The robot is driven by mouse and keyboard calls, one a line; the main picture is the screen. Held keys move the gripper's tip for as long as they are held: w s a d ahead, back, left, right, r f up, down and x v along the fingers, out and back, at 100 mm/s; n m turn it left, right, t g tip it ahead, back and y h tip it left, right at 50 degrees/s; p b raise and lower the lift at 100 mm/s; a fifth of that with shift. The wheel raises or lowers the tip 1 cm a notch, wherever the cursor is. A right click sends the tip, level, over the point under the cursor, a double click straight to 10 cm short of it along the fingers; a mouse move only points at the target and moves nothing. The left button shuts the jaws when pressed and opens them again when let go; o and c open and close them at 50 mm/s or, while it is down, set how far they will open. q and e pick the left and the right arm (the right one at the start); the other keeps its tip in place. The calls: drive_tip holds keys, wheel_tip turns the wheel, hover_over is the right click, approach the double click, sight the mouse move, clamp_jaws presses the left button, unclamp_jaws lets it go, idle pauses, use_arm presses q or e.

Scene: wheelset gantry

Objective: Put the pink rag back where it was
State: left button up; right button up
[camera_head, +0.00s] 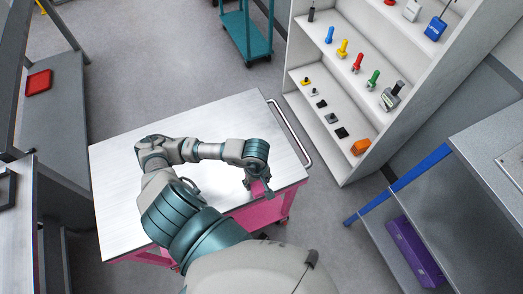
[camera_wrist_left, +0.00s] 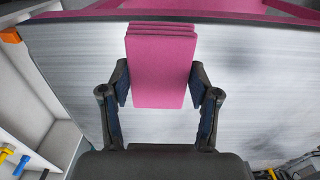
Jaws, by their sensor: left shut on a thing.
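The pink rag (camera_wrist_left: 162,72) is a folded pink stack held between the two fingers of my left gripper (camera_wrist_left: 160,88) in the left wrist view. In the head view the left gripper (camera_head: 258,186) is over the right part of the metal cart top (camera_head: 120,170), near its edge, and a small bit of pink shows at it. The gripper is shut on the rag. I cannot tell whether the rag touches the cart top. My right gripper is not in view.
The cart has a pink body and a push handle (camera_head: 290,135) at its right. A white shelf (camera_head: 350,150) with colored tools stands to the right. A grey bench (camera_head: 490,150) is at far right, with a purple box (camera_head: 414,252) below. A red tray (camera_head: 38,83) lies at left.

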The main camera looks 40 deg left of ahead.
use_arm(q)
drive_tip(key=w+a+p, duration=0.1)
drive_tip(key=w+a, duration=0.1)
drive_tip(key=w, duration=0.2)
drive_tip(key=w+a+f+p, duration=0.1)
drive_tip(key=w+a, duration=0.2)
drive_tip(key=w, duration=0.1)
drive_tip(key=w+a+p, duration=0.1)
drive_tip(key=w+a, duration=0.2)
drive_tip(key=w, duration=0.1)
drive_tip(key=shift+w+a+f, duration=0.2)
drive_tip(key=shift+w+a, duration=0.05)
drive_tip(key=shift+w, duration=0.1)
drive_tip(key=shift+w+a+f, duration=0.15)
wheel_tip(320, 180, down, 3)
drive_tip(key=shift+f+p, duration=0.1)
drive_tip(key=shift+p, duration=0.45)
drive_tip(key=shift+f, duration=0.1)
drive_tip(key=o, duration=1.1)
wheel_tip(320, 180, up, 12)
drive_tip(key=b, duration=0.2)
